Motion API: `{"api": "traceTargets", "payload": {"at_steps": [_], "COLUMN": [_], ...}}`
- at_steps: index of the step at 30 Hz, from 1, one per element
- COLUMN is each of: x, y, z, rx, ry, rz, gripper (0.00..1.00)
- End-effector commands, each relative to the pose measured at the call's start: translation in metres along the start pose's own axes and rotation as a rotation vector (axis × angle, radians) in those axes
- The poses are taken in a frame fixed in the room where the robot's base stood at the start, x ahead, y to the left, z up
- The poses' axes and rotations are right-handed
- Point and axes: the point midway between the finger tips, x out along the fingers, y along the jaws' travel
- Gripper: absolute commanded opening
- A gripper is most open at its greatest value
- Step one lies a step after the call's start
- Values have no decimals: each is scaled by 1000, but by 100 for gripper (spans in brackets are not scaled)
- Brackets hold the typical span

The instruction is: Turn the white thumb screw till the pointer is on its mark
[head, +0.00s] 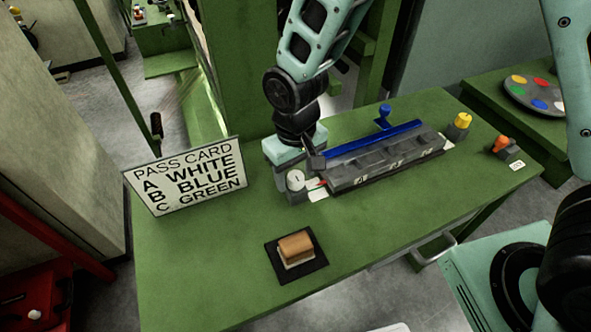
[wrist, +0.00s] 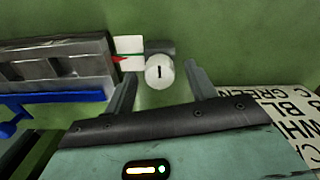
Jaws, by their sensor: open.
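The white thumb screw (wrist: 159,72) shows in the wrist view as a round white knob with a short black line, on a dark grey block (wrist: 160,46). It also shows in the head view (head: 295,180), at the left end of the dark fixture.
The dark slotted fixture (head: 385,165) has a blue bar (head: 375,138) with a blue knob along its back. A yellow knob (head: 462,120) and an orange one (head: 501,143) stand right. A pass card sign (head: 190,175) stands left; a brown-topped block (head: 296,246) sits in front.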

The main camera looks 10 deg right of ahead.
Motion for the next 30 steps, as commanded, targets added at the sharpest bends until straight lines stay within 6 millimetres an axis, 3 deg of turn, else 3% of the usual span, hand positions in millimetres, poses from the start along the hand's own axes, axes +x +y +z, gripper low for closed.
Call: {"api": "traceTargets", "payload": {"at_steps": [4,8,21,30], "x": [-4,-21,-122,-167], "y": [0,0,0,0], "z": [0,-1,-1,-1], "rx": [0,0,0,1], "ry": [0,3,6,3], "rz": [0,-1,-1,-1], "gripper": [56,56,56,56]}}
